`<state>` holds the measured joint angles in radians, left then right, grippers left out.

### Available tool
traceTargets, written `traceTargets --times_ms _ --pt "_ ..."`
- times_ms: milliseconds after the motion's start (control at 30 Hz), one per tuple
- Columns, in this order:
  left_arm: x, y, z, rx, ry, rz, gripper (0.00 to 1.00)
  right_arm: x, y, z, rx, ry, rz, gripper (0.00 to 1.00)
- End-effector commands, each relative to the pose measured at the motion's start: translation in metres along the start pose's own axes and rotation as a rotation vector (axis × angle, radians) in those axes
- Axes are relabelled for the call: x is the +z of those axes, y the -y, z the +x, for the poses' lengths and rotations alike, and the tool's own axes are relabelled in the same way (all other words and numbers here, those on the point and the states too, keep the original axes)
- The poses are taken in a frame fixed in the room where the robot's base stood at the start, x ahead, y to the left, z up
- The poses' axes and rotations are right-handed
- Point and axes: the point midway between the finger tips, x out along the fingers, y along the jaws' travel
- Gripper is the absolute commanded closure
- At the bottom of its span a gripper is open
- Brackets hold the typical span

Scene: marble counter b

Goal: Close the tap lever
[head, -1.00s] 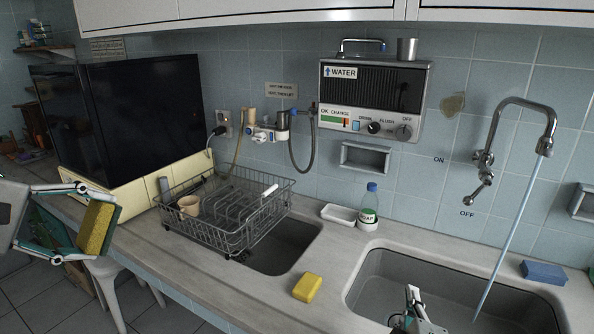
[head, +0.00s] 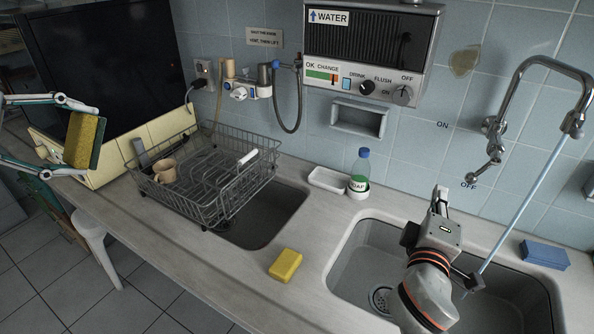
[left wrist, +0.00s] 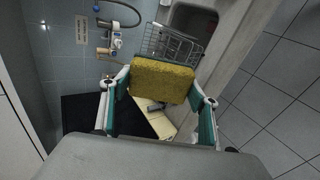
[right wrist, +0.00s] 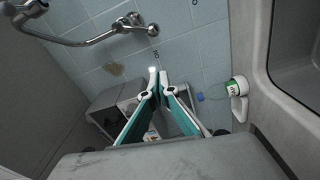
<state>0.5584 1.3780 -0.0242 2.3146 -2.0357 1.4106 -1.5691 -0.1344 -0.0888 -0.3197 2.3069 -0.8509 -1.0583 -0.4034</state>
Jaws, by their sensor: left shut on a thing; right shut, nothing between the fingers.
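The chrome tap (head: 528,90) is on the tiled wall at right, with a stream of water (head: 520,205) running from its spout into the right sink. Its lever (head: 480,172) slants down toward the OFF mark; ON is printed higher up. The tap also shows at upper left in the right wrist view (right wrist: 95,30). My right gripper (right wrist: 158,75) is shut and empty, apart from the tap; in the head view its arm (head: 432,255) reaches over the right sink, left of the lever. My left gripper (head: 83,140) is shut on a yellow-green sponge (left wrist: 164,80), far to the left.
A soap bottle (head: 359,172) and a white dish (head: 328,180) stand behind the right sink (head: 350,245). A yellow sponge (head: 285,265) lies in front, and a blue sponge (head: 545,254) at right. A wire dish rack (head: 225,205) stands left. The wall unit (head: 372,60) overhangs the counter.

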Motion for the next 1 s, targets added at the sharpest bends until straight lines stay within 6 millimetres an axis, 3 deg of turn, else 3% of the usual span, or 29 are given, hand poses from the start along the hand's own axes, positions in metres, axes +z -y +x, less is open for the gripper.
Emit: traceTargets --times_ms 367,600,1000 --pt "0.001 -0.011 -0.008 0.002 0.000 0.001 0.60 0.000 -0.002 0.075 0.002 0.001 -0.003 1.00" --pt "0.001 -0.015 -0.012 0.002 0.000 0.001 0.60 0.031 0.000 0.080 -0.001 -0.001 -0.002 1.00" --pt "0.001 -0.016 -0.012 0.002 0.000 0.001 0.60 0.039 0.001 0.082 -0.001 -0.001 0.000 1.00"
